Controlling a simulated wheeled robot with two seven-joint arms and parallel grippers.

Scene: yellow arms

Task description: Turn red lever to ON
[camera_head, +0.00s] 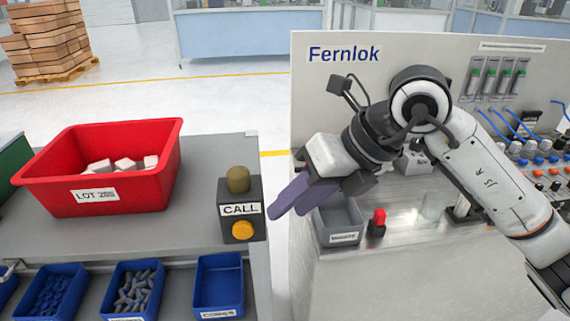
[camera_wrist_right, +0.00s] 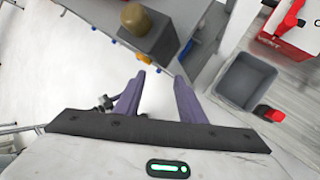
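In the right wrist view, a red lever (camera_wrist_right: 289,17) sits at the top right corner on a red and white box with "VENT" lettering, partly cut off by the frame edge. I cannot make out an ON mark. In the head view I cannot pick this lever out; my right arm covers part of the panel. My right gripper (camera_head: 289,208) has two purple fingers, spread apart with nothing between them. It hangs over the gap between the two benches, beside the grey bin; its fingers also show in the wrist view (camera_wrist_right: 160,78). My left gripper is not in view.
A grey bin (camera_head: 340,238) and a small red-topped black switch (camera_head: 379,218) stand on the Fernlok bench, near the gripper. A CALL box (camera_head: 240,224) with a yellow button stands on the left bench. A red LOT bin (camera_head: 60,180) is farther left.

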